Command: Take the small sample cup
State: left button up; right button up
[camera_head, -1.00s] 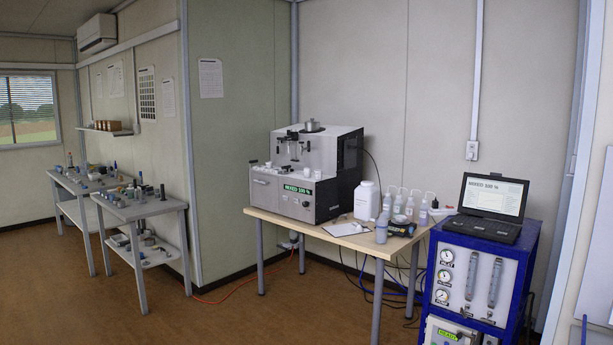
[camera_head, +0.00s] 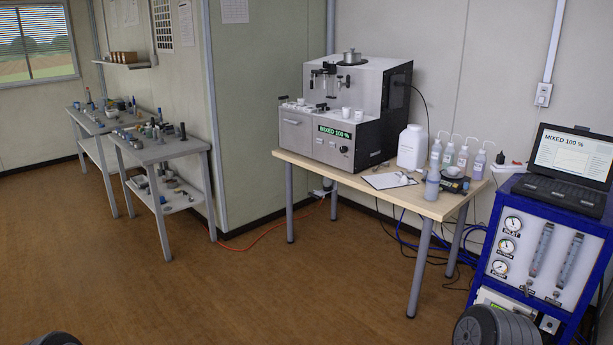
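Several small white cups, one of them a white cup (camera_head: 346,112), stand on the front ledge of the grey and black soil analyser (camera_head: 370,110). They are small, and I cannot tell which is the sample cup. The analyser's green display reads "MIXED 100 %". A small pale dish (camera_head: 453,171) sits on a dark device on the same table. Neither gripper shows. Only dark rounded parts, apparently of my arms, show at the bottom left and bottom right edges, well away from the cups.
The wooden table (camera_head: 330,171) also bears a white jug (camera_head: 412,147), wash bottles (camera_head: 462,158) and a clipboard (camera_head: 388,181). A blue cabinet (camera_head: 590,228) with a laptop (camera_head: 570,165) stands right. Cluttered grey benches (camera_head: 172,151) stand left. Cables trail under the table. The brown floor (camera_head: 240,290) ahead is clear.

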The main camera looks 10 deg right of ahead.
aim_at(346, 110)
jog(key=i+l+z, duration=0.35)
jog(key=i, duration=0.6)
jog(key=i+z, duration=0.35)
jog(key=i, duration=0.6)
jog(key=i+j+z, duration=0.35)
jog(key=i, duration=0.65)
jog(key=i+z, duration=0.15)
jog(key=i, duration=0.45)
